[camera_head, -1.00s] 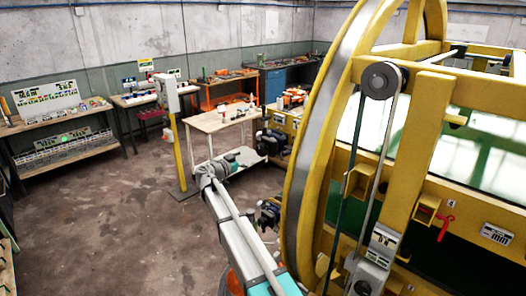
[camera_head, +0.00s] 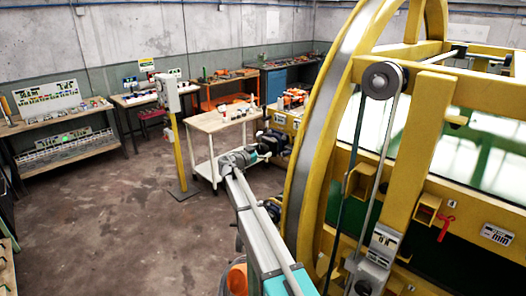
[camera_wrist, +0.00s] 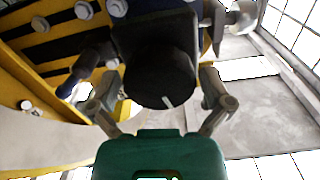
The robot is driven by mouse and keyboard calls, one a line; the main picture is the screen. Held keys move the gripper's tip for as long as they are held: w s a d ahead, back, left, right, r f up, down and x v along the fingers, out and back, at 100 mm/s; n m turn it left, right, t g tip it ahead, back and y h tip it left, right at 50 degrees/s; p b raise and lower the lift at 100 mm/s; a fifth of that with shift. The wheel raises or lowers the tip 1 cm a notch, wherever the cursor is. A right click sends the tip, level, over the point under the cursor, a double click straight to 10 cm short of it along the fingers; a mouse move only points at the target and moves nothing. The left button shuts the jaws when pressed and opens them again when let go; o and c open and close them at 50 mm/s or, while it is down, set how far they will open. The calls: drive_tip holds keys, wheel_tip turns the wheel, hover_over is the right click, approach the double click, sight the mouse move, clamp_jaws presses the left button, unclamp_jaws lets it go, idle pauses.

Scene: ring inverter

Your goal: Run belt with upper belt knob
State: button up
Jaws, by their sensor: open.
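The black round belt knob (camera_wrist: 157,75) fills the middle of the wrist view, with a short white mark near its lower edge. My gripper (camera_wrist: 160,108) is open, with one finger on each side of the knob; whether the fingers touch it I cannot tell. In the head view my gripper (camera_head: 262,150) is beside the dark upper knob (camera_head: 278,141) at the left side of the yellow machine, and partly overlaps it. A second dark knob unit (camera_head: 270,208) sits lower down, partly hidden by my arm.
The large yellow ring (camera_head: 318,140) stands close to the right of my arm. A pulley (camera_head: 381,80) with a belt is on the frame. A yellow post with a grey box (camera_head: 168,92) and a wooden cart (camera_head: 215,121) stand to the left. Open floor lies at the left.

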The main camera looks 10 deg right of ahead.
drive_tip(key=c, duration=0.9)
drive_tip(key=shift+n, duration=0.4)
